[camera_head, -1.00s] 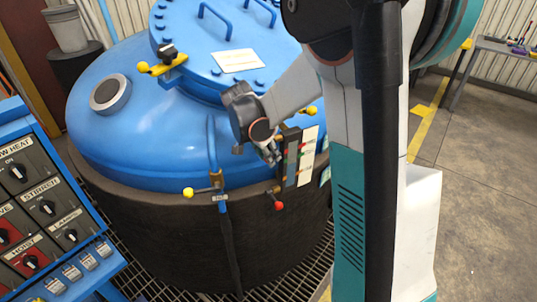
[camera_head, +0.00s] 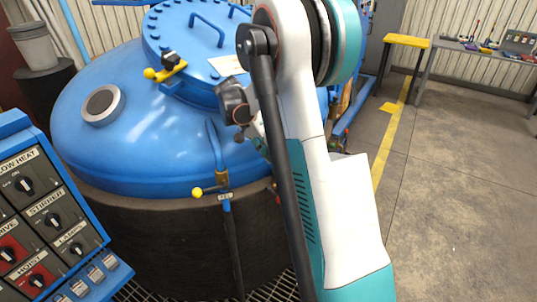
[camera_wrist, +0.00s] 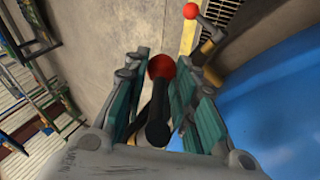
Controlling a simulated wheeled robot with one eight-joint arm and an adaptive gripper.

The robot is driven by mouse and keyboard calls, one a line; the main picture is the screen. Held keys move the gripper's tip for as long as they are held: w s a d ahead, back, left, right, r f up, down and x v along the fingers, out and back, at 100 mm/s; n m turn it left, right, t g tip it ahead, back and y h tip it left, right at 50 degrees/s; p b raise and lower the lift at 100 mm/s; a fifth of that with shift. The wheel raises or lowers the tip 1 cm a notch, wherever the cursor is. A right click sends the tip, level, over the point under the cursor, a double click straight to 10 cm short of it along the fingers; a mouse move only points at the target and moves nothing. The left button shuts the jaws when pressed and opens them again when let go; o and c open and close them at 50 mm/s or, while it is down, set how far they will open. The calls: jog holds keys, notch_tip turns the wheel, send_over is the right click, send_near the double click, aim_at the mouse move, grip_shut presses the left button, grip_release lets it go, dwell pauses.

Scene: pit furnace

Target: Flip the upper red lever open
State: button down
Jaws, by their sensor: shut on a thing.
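In the wrist view my gripper (camera_wrist: 165,80) has its teal-padded fingers on both sides of the upper red lever (camera_wrist: 158,118), shut on it. The lever has a red ball end and a dark handle. A second red-ended lever (camera_wrist: 190,11) stands apart from the fingers, farther along the vessel's side. In the head view my arm covers most of the lever area. Only part of my gripper (camera_head: 260,146) shows beside the vessel, and the held lever is hidden there.
The large blue vessel (camera_head: 140,150) with a dark lower wall fills the left. A control panel (camera_head: 50,215) stands at the lower left. A bench (camera_head: 470,55) is at the back right. The floor (camera_head: 450,180) on the right is clear.

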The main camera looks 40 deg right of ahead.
jog(key=shift+s, duration=0.1)
dwell(0.5)
jog(key=c, duration=1.4)
grip_release()
jog(key=shift+o, duration=0.2)
jog(key=shift+r, duration=0.1)
jog(key=v, duration=1.2)
jog(key=shift+w, duration=0.2)
